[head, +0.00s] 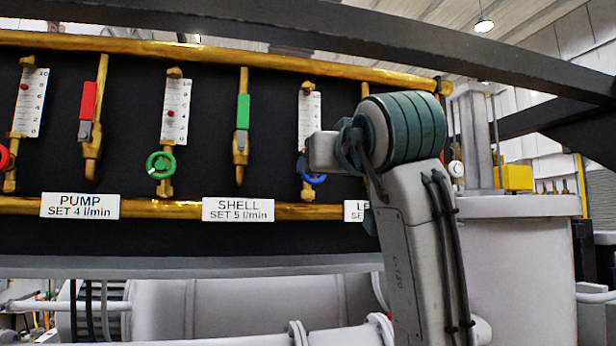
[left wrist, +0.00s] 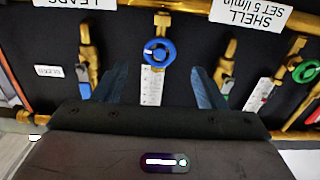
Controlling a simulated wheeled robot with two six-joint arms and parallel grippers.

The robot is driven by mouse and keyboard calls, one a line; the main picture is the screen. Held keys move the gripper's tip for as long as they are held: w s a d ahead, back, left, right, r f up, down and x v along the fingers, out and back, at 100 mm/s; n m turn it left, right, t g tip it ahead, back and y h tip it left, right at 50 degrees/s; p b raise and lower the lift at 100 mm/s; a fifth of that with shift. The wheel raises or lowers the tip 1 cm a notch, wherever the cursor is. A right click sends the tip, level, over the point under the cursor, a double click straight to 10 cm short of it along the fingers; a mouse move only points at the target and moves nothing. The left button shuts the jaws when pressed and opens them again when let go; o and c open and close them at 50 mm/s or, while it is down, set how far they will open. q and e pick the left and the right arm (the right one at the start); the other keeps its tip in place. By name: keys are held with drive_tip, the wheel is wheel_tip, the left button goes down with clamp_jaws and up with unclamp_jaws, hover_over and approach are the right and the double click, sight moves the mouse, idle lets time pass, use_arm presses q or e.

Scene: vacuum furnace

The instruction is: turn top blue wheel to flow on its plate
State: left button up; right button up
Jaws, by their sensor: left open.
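The blue wheel (head: 313,172) sits on a brass valve under a white flow scale (head: 316,112) with a red float. In the left wrist view, which is upside down, the blue wheel (left wrist: 158,52) lies ahead, between the lines of my open fingers. My left gripper (left wrist: 158,72) is empty, one finger on each side, and I cannot tell how far the tips are from the wheel. The plate (head: 355,211) near it is mostly hidden by my arm; in the left wrist view the plate reads LEADS (left wrist: 80,4), its set value cut off. My right gripper is not in view.
The green wheel (head: 160,165) and the red (head: 88,100) and green (head: 243,112) lever handles stand left of the blue wheel. Brass pipes (head: 215,55) run along the black panel. The SHELL plate (head: 238,209) reads SET 5 l/min. A grey ledge (head: 180,266) crosses below.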

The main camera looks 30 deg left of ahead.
use_arm(q)
drive_tip(key=p+x, duration=0.5)
drive_tip(key=x, duration=0.4)
drive_tip(key=shift+a+r, duration=0.15)
drive_tip(key=shift+p, duration=0.3)
drive_tip(key=shift+d, duration=0.25)
drive_tip(key=shift+s+d+r, duration=0.1)
drive_tip(key=shift+c, duration=0.5)
drive_tip(key=c, duration=0.9)
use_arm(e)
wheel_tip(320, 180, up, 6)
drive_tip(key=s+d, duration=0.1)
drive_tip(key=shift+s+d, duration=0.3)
